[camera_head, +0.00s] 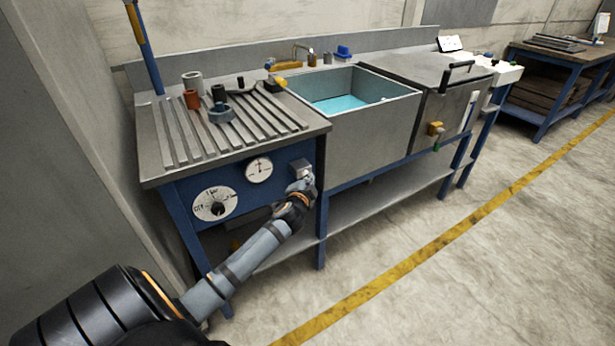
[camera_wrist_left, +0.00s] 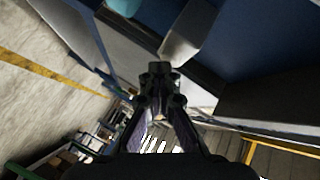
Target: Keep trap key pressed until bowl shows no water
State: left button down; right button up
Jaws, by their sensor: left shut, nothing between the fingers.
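A small grey block, which looks like the trap key (camera_head: 300,167), sits at the right end of the blue front panel. In the left wrist view a pale grey block (camera_wrist_left: 190,35) lies just beyond the fingertips. My left gripper (camera_head: 306,181) is shut and empty, right at the lower front of the key. It also shows in the left wrist view (camera_wrist_left: 160,68). I cannot tell whether it touches or presses the key. The steel sink (camera_head: 402,112) holds blue-green water (camera_head: 341,104). My right gripper is out of view.
A gauge (camera_head: 258,169) and a round dial (camera_head: 215,204) sit left of the key. A lidded steel unit (camera_head: 430,75) adjoins the sink. The floor at right is clear.

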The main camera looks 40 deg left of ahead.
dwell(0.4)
pick_arm(q)
jog(key=shift+s+d, duration=0.35)
jog(key=shift+d, duration=0.5)
jog(key=d, duration=0.1)
jog(key=s+d, duration=0.1)
jog(key=d, duration=0.1)
jog(key=s+d+p, duration=0.1)
jog(key=shift+d, duration=0.35)
jog(key=shift+f, duration=0.1)
dwell(0.5)
